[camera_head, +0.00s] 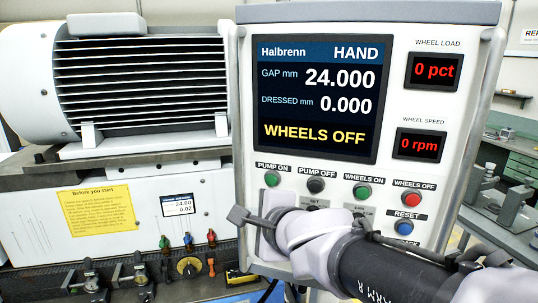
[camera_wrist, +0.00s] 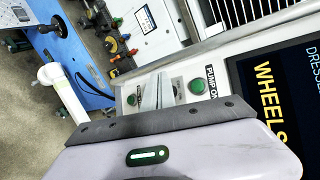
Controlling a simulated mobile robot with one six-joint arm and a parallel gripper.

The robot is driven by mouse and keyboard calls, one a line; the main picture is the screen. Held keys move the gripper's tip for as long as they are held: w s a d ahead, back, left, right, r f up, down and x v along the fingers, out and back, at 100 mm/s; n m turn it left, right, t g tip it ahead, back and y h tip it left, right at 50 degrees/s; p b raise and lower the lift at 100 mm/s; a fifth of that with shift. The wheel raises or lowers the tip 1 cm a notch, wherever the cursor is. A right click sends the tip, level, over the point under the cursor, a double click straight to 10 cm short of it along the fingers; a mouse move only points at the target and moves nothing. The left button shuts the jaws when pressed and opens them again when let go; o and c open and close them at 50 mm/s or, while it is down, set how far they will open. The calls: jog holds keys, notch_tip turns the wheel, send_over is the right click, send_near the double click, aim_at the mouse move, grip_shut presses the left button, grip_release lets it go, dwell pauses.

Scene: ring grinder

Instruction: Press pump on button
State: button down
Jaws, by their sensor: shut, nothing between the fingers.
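The green pump on button (camera_head: 271,178) is at the left end of the upper button row on the upright control panel (camera_head: 238,120), under its label. It also shows in the wrist view (camera_wrist: 198,86), beside the sideways PUMP ON label. My gripper (camera_head: 258,219) is just below the button in the head view, in front of the lower left of the panel. In the wrist view my gripper (camera_wrist: 164,91) shows narrow pale fingers, shut and empty, to the left of the button. Fingertip contact with the panel cannot be made out. The button itself is uncovered in both views.
The black pump off button (camera_head: 316,185), green wheels on button (camera_head: 362,191) and red wheels off button (camera_head: 411,198) sit to the right. The blue reset button (camera_head: 404,227) is lower. The screen (camera_head: 315,90) reads WHEELS OFF. My arm hides part of the lower panel.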

jog(key=w+m, duration=0.1)
jog(key=p, duration=0.2)
send_near(271, 184)
jog(key=w+a+f, duration=0.2)
jog(key=w+a, duration=0.1)
jog(key=a, duration=0.1)
jog(key=shift+w+a+f, duration=0.15)
jog(key=shift+w+f, duration=0.15)
jog(key=shift+w, duration=0.1)
jog(key=shift+w, duration=0.1)
dwell(1.7)
jog(key=shift+w, duration=0.3)
jog(key=shift+w+d, duration=0.3)
jog(key=shift+w, duration=0.2)
dwell(0.7)
dwell(0.4)
jog(key=shift+s+a+b, duration=0.25)
jog(key=shift+s+b, duration=0.05)
jog(key=shift+s, duration=0.6)
jog(key=shift+a, duration=0.1)
